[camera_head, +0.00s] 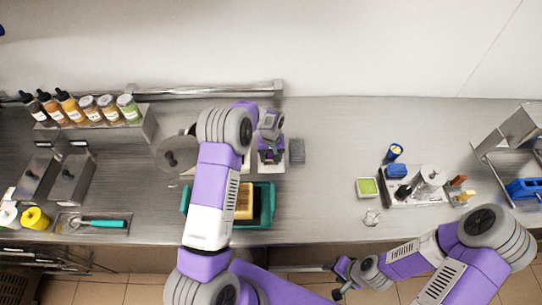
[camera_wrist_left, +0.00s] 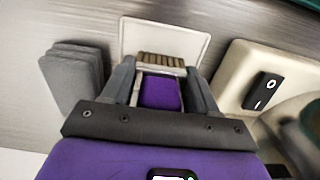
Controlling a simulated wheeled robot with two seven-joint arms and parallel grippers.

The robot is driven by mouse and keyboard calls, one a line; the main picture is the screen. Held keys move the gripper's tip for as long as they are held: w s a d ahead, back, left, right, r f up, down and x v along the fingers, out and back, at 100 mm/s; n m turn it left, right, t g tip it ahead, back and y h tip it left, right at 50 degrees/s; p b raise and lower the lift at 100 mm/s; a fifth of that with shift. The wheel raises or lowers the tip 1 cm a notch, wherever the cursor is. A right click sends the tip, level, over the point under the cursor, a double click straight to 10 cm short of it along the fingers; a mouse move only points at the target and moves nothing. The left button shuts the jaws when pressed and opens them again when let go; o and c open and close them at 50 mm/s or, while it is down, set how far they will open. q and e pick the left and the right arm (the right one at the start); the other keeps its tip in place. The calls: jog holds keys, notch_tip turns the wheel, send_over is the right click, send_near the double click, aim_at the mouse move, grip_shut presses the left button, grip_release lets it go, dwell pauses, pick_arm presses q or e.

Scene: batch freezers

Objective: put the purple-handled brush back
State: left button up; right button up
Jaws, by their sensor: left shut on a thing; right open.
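The purple-handled brush (camera_wrist_left: 162,93) is between the fingers of my left gripper (camera_wrist_left: 165,85) in the left wrist view. Its brown bristle end (camera_wrist_left: 172,58) points away from my wrist, over a white rectangular plate (camera_wrist_left: 192,43). I cannot tell whether the brush touches the plate. In the head view my left gripper (camera_head: 270,156) is over the back middle of the counter, shut on the brush, which the gripper largely hides. My right gripper (camera_head: 337,281) is open and empty in front of the counter's front edge.
Grey pads (camera_wrist_left: 72,75) lie left of the plate; a beige machine (camera_wrist_left: 237,78) with a black switch stands right. A green tray (camera_head: 264,207) with a yellow block sits in front. Bottles (camera_head: 75,108) stand back left. The counter between the pads and the green-topped box (camera_head: 368,188) is clear.

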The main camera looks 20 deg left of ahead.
pick_arm(q)
jog(key=shift+f, duration=0.15)
jog(key=o, duration=0.9)
jog(key=shift+o, duration=0.2)
notch_tip(320, 180, up, 12)
jog(key=shift+r, duration=0.25)
jog(key=shift+s+f, duration=0.1)
